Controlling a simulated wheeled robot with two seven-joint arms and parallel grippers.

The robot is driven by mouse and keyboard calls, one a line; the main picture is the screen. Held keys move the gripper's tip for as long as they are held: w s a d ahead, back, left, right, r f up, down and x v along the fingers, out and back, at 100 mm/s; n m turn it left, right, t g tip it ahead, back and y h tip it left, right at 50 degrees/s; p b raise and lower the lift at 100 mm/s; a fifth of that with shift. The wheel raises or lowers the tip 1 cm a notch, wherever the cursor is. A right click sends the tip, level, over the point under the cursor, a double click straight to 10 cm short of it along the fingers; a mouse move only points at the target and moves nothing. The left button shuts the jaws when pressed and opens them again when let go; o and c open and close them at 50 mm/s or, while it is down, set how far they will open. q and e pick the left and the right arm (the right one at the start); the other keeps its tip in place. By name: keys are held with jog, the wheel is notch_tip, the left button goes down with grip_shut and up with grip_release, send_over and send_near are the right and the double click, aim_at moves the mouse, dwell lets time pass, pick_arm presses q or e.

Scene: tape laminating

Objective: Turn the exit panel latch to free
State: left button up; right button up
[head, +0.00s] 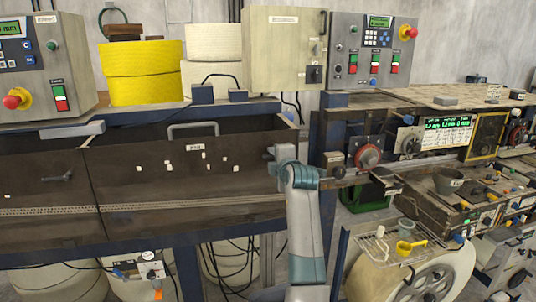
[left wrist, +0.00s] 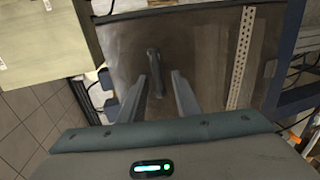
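The exit panel latch (left wrist: 154,70), a dark lever, is on a dark brown panel (left wrist: 205,55) in the left wrist view. My left gripper (left wrist: 158,76) is open, one finger on each side of the lever, whose near end shows between them. Bare gaps show on both sides, and I cannot tell any contact. In the head view my left gripper (head: 284,158) is at the right end of the long brown panel (head: 250,185), and the latch there is hidden behind it. A similar dark lever (head: 55,178) is on the left panel. My right gripper is not in view.
A perforated metal strip (left wrist: 241,60) runs along the panel. Right of my arm are a red-rimmed dial (head: 368,156) and a white roll (head: 405,275).

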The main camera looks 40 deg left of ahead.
pick_arm(q)
jog(key=shift+w+a, duration=0.15)
jog(key=shift+w, duration=0.05)
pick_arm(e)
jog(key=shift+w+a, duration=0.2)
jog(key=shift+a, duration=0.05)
pick_arm(q)
jog(key=shift+r, duration=0.1)
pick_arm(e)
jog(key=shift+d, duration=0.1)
pick_arm(q)
jog(key=shift+c, duration=0.9)
grip_shut()
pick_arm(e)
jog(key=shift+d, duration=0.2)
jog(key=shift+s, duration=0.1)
